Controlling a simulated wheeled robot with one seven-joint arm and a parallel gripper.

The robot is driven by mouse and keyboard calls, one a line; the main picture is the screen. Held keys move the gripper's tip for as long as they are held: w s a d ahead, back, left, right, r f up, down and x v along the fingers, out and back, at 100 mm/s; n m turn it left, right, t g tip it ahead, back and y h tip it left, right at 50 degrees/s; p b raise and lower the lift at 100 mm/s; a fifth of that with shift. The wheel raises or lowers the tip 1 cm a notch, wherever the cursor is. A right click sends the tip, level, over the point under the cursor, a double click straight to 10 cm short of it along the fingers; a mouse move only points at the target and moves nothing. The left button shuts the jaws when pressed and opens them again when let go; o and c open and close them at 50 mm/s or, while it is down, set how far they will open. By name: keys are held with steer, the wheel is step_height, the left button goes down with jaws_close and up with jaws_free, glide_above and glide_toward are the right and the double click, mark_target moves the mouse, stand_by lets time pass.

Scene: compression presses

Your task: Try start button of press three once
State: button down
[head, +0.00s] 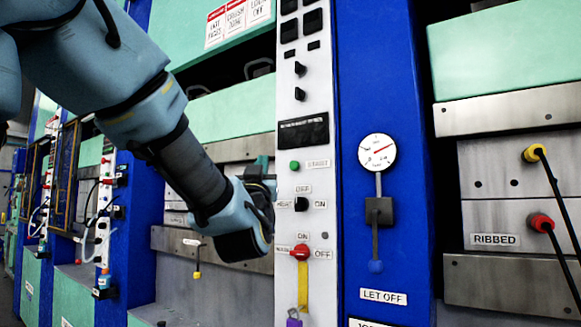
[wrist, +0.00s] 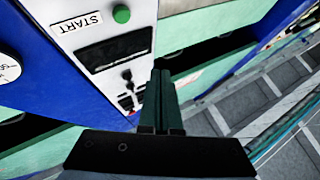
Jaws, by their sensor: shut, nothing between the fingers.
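A green round start button (head: 294,165) sits on the white control panel (head: 289,221), with a small label beside it. In the wrist view, the green button (wrist: 121,14) is at the top, next to a label reading START (wrist: 77,22). My gripper (wrist: 160,75) is shut and empty, its two green fingers together. In the head view, my gripper (head: 262,162) is left of the button, at the panel's left edge, partly hidden by my wrist. The fingers appear apart from the button. No press number is readable.
Below the button are a black selector switch (head: 303,204) and a red switch (head: 301,252) with a yellow strap. A blue column right of the panel carries a gauge (head: 377,152) and a lever above a LET OFF label (head: 383,297). Another panel (head: 104,205) stands further left.

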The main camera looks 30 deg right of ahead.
mark_target(294, 165)
steer(key=shift+w+d+p, duration=0.3)
steer(key=shift+w+d, duration=0.4)
steer(key=shift+d, duration=0.6)
steer(key=shift+w+d+p, duration=0.35)
steer(key=shift+w+d, duration=0.35)
steer(key=shift+d, duration=0.6)
steer(key=shift+w+d+p, duration=0.3)
steer(key=shift+w+d, duration=0.4)
steer(key=shift+d, duration=0.6)
steer(key=shift+d+f, duration=0.1)
steer(key=shift+w+d+b, duration=0.2)
steer(key=shift+d+b, duration=0.05)
steer(key=shift+b, duration=0.15)
steer(key=shift+w+d, duration=0.2)
steer(key=shift+d, duration=0.15)
steer(key=shift+a+b, duration=0.1)
steer(key=shift+b, duration=0.25)
steer(key=shift+s+a+b, duration=0.45)
steer(key=shift+a+b, duration=0.1)
steer(key=shift+a, duration=0.1)
steer(key=shift+a, duration=0.1)
